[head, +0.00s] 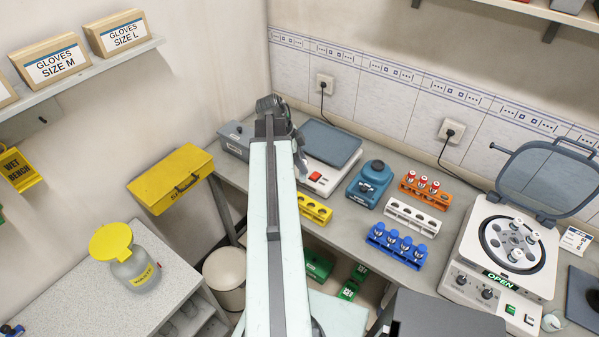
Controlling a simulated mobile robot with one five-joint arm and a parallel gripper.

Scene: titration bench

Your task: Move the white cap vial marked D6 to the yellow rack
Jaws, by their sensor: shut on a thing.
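My arm reaches up the middle of the head view, and my gripper (301,164) points down at its far end, near the grey balance and above and behind the yellow rack. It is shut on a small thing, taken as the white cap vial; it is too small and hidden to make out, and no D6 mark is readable. The yellow rack (316,207) stands on the bench, its left part hidden behind my arm. Its visible holes look empty. Other white-capped vials (516,254) sit in the rotor of the open centrifuge (470,255).
Right of the yellow rack stand a blue mixer (370,183), an orange rack (443,197) with red-capped vials, an empty-looking white rack (400,213) and a blue rack (412,262) with several blue-capped vials. The balance (330,143) is behind. The centrifuge lid (548,180) stands up.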

